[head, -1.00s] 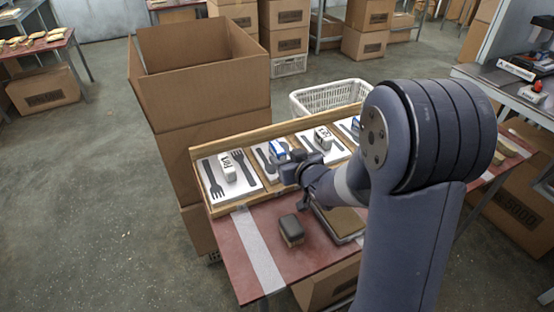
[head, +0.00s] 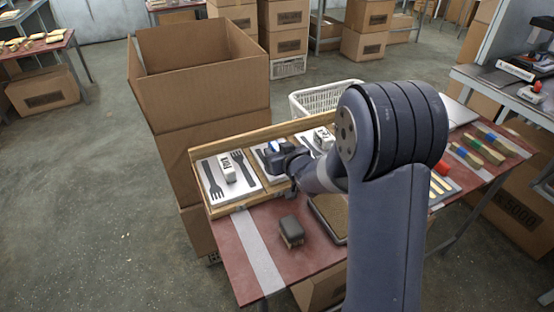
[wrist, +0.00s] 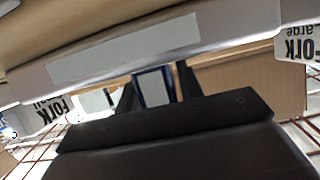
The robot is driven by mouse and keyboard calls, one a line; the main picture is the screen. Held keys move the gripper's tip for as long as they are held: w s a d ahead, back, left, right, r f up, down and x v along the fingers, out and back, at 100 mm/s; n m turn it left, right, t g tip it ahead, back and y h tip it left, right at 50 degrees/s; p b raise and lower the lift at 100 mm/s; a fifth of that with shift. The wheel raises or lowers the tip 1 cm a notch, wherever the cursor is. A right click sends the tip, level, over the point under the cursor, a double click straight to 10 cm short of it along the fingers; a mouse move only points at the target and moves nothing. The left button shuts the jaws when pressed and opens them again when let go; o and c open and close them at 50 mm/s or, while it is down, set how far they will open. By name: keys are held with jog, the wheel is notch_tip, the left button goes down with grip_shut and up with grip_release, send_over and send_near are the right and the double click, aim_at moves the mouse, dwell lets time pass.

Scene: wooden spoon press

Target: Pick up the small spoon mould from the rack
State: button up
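The small spoon mould sits in the second slot of the wooden rack (head: 236,203). Its blue and white grip block (head: 272,146) is partly hidden by my gripper (head: 276,158), which is over that slot. In the wrist view the block (wrist: 154,88) shows between the two dark fingers of my gripper (wrist: 158,90), one on each side. The fingers stand apart; I cannot tell whether they touch the block. The lower mould plate (head: 257,160) shows only in part.
A fork mould (head: 228,168) lies to the left in the rack, another fork block (head: 324,138) to the right. A dark brush-like block (head: 291,231) and a shallow tray (head: 331,215) are on the red table in front. Tall cardboard boxes (head: 205,100) stand behind.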

grip_shut()
